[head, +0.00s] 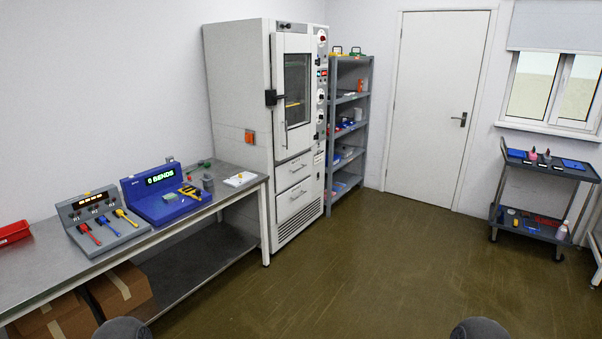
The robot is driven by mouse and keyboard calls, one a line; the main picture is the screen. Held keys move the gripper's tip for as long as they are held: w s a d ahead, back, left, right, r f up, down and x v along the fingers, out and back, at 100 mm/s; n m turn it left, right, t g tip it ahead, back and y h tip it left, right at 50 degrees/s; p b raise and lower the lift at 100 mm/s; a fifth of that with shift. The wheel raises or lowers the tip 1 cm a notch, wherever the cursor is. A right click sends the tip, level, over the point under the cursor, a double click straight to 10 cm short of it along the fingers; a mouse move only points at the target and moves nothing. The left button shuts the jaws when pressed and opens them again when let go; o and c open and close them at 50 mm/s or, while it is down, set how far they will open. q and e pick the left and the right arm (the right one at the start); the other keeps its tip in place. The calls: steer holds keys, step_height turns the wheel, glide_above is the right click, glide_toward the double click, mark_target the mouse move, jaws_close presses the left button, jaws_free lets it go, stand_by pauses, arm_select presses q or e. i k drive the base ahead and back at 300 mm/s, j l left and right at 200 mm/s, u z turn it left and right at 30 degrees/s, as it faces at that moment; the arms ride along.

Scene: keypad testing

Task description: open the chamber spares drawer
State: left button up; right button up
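The tall white test chamber (238,85) stands against the back wall, left of centre. Its upper door (292,85) has a dark window and looks closed. Below the door are two white drawer fronts with bar handles, an upper drawer (293,170) and a lower drawer (297,198). Both look closed. Any labels are too small to read, so I cannot tell which one is the spares drawer. Neither of my grippers is in view; only two dark rounded parts of mine show at the bottom edge.
A metal bench (165,240) with a grey keypad unit (100,218) and blue console (165,192) runs along the left, up to the chamber. A grey shelf rack (368,95) stands right of it. A trolley (545,168) stands far right. The floor (370,260) before the chamber is clear.

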mark_target(288, 201)
steer(key=i+l, duration=0.1)
steer(key=i, duration=4.6)
steer(key=j+u, duration=0.05)
steer(key=j, duration=0.05)
